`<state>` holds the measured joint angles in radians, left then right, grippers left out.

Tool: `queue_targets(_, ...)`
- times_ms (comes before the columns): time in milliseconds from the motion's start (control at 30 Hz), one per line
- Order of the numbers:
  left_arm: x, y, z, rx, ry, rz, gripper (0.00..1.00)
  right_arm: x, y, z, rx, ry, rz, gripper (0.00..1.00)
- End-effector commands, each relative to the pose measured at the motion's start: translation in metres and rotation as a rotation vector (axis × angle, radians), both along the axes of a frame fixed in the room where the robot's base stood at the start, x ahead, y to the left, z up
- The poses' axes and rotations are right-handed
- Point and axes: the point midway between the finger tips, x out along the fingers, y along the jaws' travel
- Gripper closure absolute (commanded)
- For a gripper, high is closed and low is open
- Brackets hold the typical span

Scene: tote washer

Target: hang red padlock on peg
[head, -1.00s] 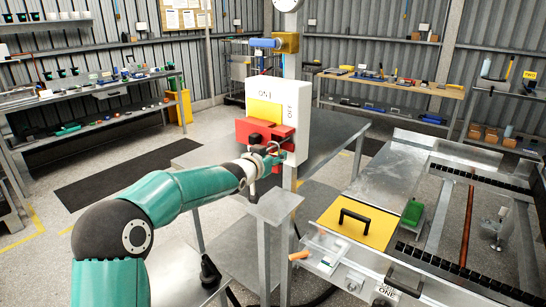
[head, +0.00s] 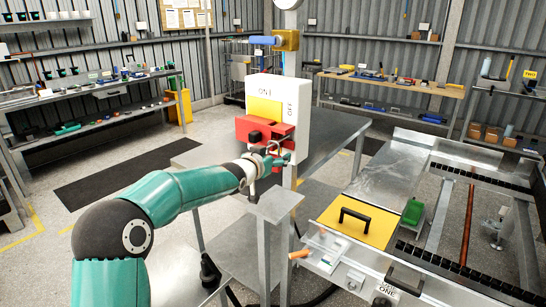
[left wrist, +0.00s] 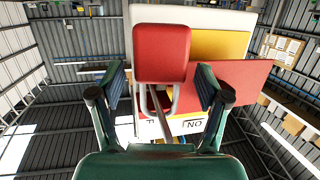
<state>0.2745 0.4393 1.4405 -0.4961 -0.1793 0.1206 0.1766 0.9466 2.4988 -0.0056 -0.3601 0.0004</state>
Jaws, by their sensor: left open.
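In the head view my left gripper (head: 277,160) is in front of the box, just below the red bracket (head: 258,132). There the padlock is not clearly made out. My right gripper is not in view.
The white switch box (head: 297,112) with a yellow panel is on a grey post behind the gripper. A metal table (head: 345,135) is behind it, and a small grey stand (head: 275,203) is below my arm. The washer's yellow lid (head: 355,220) is at right.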

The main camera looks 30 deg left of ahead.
Motion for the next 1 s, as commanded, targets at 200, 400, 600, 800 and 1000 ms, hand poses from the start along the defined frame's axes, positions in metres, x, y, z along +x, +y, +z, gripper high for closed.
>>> queue_targets(200,-0.004,0.0,0.002,-0.001,-0.002,0.0,0.24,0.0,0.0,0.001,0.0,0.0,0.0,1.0)
queue_targets(400,-0.027,-0.003,0.007,-0.002,-0.001,0.001,0.24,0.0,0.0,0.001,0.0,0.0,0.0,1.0)
queue_targets(600,-0.067,-0.007,0.015,0.0,-0.001,0.002,0.24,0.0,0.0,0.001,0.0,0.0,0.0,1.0)
queue_targets(800,-0.1,-0.012,0.021,0.001,-0.001,0.002,0.24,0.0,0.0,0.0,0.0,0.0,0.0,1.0)
queue_targets(1000,-0.115,-0.015,0.023,0.001,0.0,0.0,0.24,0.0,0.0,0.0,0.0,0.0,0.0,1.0)
